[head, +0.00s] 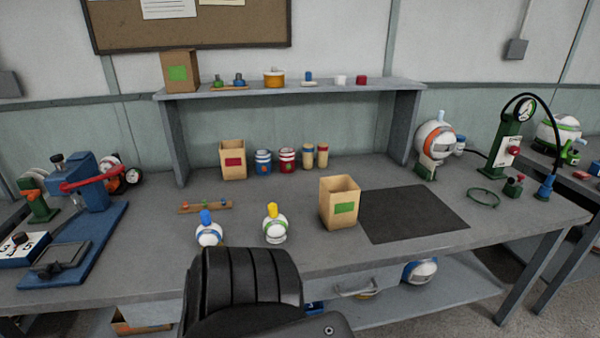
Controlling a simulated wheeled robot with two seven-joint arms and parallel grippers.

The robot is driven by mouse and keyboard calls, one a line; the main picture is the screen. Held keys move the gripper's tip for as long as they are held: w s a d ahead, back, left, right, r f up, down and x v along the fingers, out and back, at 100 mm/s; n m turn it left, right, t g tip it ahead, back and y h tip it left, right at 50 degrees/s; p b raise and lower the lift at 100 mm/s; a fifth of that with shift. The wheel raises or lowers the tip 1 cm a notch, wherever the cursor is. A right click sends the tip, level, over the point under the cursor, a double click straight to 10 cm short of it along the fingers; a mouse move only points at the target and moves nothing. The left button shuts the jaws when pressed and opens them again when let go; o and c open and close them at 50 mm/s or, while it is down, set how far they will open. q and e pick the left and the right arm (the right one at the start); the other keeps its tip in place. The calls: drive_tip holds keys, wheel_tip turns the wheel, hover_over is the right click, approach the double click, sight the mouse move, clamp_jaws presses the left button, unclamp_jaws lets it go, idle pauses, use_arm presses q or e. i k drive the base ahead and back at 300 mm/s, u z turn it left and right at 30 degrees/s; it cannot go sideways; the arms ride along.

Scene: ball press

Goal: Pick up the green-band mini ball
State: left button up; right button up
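A small white ball with a green band and a yellow top (275,226) stands on the grey workbench (300,262), close to its front edge. It matches the green-band mini ball. A similar small ball with a blue band and blue top (209,232) stands to its left, with a gap between them. Neither of my grippers shows in the head view, so their state and distance from the ball cannot be seen.
A black ribbed form (250,285) rises before the bench's front edge, below the two balls. An open box with a green label (340,206) stands right of the green-band ball. A small peg rack (206,208) lies behind. A dark mat (411,213) is bare.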

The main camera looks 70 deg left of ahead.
sight(276, 228)
drive_tip(key=i, duration=1.15)
drive_tip(key=u, duration=1.55)
